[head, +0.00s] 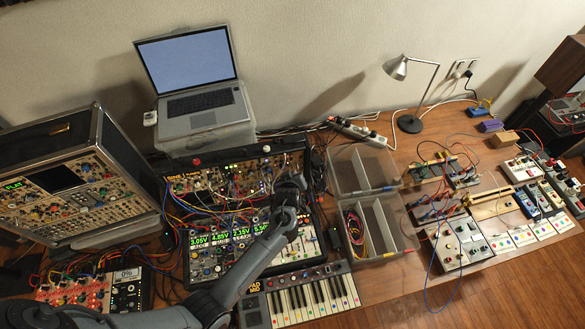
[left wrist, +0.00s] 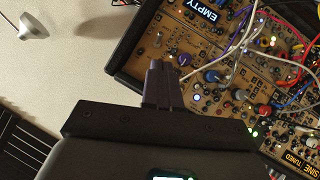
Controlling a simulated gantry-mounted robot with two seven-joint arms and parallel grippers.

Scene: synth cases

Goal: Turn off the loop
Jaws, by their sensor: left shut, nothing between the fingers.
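My left gripper (head: 291,182) is above the upper right part of the open synth case (head: 240,182), with its arm crossing the case from the lower left. In the left wrist view its dark purple fingers (left wrist: 161,72) are shut and empty, near the case's dark edge. Beyond them is a tan panel (left wrist: 235,60) with knobs, lit buttons, cables and an "EMPTY" label (left wrist: 200,15). A "SINE TUNED" label (left wrist: 302,157) shows at the right. No control marked as a loop is readable. My right gripper is not in view.
The tilted case (head: 85,180) with a dark screen stands at left, a laptop (head: 190,80) behind. A keyboard (head: 305,298) lies in front. Clear bins (head: 345,172), a lamp (head: 397,68) and several pedals (head: 540,195) are at right. Patch cables (left wrist: 250,45) cross the panel.

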